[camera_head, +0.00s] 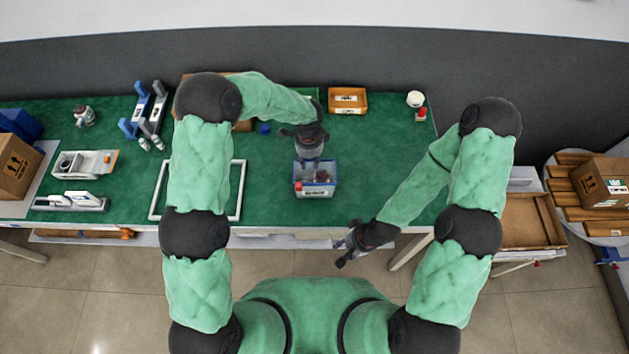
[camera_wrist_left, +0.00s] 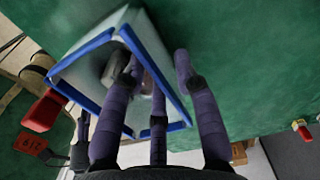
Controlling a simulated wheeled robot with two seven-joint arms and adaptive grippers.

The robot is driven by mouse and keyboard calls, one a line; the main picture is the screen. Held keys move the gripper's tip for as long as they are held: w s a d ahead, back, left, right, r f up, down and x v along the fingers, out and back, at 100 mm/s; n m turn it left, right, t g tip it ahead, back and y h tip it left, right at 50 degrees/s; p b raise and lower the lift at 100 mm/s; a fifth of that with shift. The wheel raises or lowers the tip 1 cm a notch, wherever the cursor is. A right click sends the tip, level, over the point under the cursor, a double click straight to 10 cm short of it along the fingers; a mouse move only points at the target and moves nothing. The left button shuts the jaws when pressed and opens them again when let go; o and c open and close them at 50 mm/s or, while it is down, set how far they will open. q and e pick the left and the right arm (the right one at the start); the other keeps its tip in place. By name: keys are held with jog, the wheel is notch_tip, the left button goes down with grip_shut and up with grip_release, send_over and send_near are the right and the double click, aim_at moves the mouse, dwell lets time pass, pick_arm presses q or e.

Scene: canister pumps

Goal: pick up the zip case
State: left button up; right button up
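A clear bin with a blue rim (camera_head: 331,188) stands on the green bench top, in front of my left gripper (camera_head: 311,160). In the left wrist view the bin (camera_wrist_left: 152,40) is tilted across the picture, and a rounded grey object (camera_wrist_left: 117,66) lies inside, partly behind a finger. It may be the zip case; I cannot tell for sure. My left gripper (camera_wrist_left: 157,62) has its fingers spread at the bin, with nothing visibly held. My right gripper (camera_head: 341,252) hangs empty in front of the bench edge, its fingers apart.
A white frame (camera_head: 240,190) lies left of the bin. An orange-brown tray (camera_head: 347,100) stands behind it to the right. A red-labelled bottle (camera_head: 421,115) and a white round item (camera_head: 415,98) stand at the right.

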pick_arm(q)
grip_shut()
jog(key=shift+r, duration=0.1)
